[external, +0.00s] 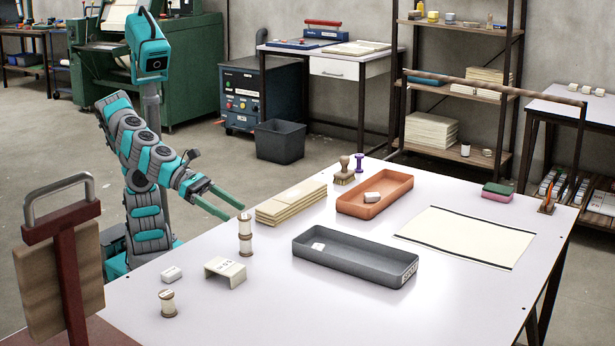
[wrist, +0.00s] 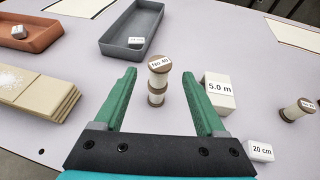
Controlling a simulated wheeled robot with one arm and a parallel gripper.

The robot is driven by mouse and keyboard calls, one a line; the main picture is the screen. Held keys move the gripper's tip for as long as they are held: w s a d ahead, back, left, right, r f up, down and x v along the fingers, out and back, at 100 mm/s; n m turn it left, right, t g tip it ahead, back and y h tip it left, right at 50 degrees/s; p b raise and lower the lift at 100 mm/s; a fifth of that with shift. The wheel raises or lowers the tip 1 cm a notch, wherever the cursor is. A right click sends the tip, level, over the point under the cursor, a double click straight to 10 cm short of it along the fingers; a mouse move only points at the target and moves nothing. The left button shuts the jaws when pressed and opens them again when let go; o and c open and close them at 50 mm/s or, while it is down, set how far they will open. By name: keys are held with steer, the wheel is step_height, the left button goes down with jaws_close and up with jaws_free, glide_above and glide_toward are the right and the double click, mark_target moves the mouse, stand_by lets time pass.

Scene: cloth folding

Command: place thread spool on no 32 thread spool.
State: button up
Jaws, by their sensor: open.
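Two brown-and-white thread spools stand stacked upright on the table. The upper spool (external: 245,226) has a top label that looks like "No 40" in the wrist view (wrist: 159,66). The lower spool (external: 245,244) shows beneath it in the wrist view (wrist: 157,97); its label is hidden. Another spool (external: 167,303) stands alone at the front left; it is at the right in the wrist view (wrist: 297,109), its label too small to read. My gripper (external: 235,211) is open and empty. In the wrist view its fingertips (wrist: 158,73) are on either side of the stack, apparently without touching it.
A white block (external: 225,270) marked "5.0 m" is close to my right finger in the wrist view. A small "20 cm" block (external: 171,273) lies nearby. Stacked boards (external: 291,202), a grey tray (external: 355,270) and an orange tray (external: 375,208) stand beyond.

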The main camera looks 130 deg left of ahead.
steer(key=shift+v, duration=1.85)
